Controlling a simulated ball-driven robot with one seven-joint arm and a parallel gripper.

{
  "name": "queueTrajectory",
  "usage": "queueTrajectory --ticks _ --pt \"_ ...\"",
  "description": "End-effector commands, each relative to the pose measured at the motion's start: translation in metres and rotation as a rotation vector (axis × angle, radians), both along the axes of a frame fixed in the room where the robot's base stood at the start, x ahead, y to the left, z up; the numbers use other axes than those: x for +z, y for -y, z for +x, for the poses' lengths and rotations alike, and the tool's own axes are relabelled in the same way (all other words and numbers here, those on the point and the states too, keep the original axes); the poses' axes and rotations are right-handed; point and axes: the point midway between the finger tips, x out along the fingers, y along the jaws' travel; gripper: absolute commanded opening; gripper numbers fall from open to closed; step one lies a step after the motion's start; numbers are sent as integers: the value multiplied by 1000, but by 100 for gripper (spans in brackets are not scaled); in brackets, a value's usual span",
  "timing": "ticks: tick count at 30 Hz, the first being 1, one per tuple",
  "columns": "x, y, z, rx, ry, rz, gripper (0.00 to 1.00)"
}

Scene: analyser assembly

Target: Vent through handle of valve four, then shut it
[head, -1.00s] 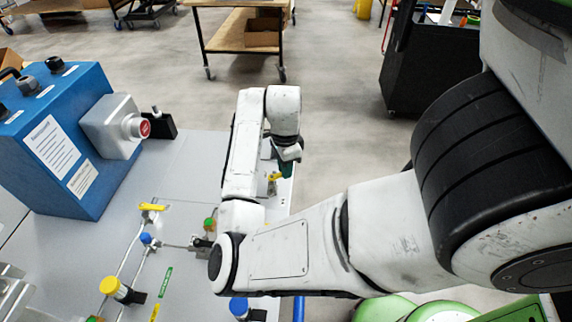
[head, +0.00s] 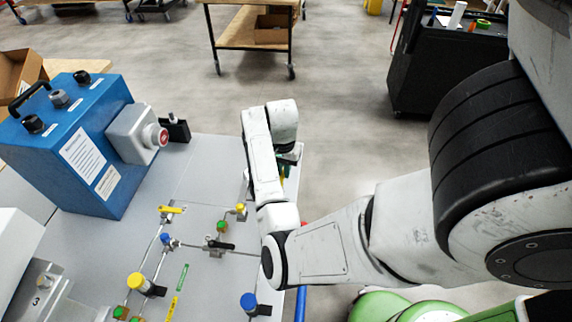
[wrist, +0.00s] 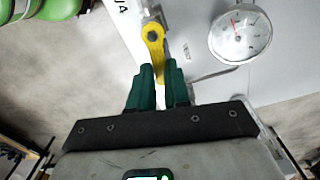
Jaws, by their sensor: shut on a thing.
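A yellow valve handle (wrist: 154,42) shows at the top middle of the wrist view, its free end reaching down between the two green fingers of my gripper (wrist: 158,75). The fingers are closed around that end. Its pivot is on a metal fitting at the panel's edge, and grey lettering that seems to read "VENT" is beside it. In the head view my gripper (head: 285,163) is at the bench's right edge, and my own wrist hides most of the handle.
A round pressure gauge (wrist: 240,34) sits right of the handle. On the bench in the head view are a blue box (head: 75,150) with a red button, thin tubing, a yellow knob (head: 138,283) and a blue knob (head: 249,302). Open floor lies beyond the bench's right edge.

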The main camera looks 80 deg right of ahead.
Motion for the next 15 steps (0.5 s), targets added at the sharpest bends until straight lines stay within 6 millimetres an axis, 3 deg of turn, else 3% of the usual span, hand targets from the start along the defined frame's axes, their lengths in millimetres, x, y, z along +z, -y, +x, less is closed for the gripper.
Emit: queueTrajectory --ticks 15 --pt "1 0 8 185 1 0 0"
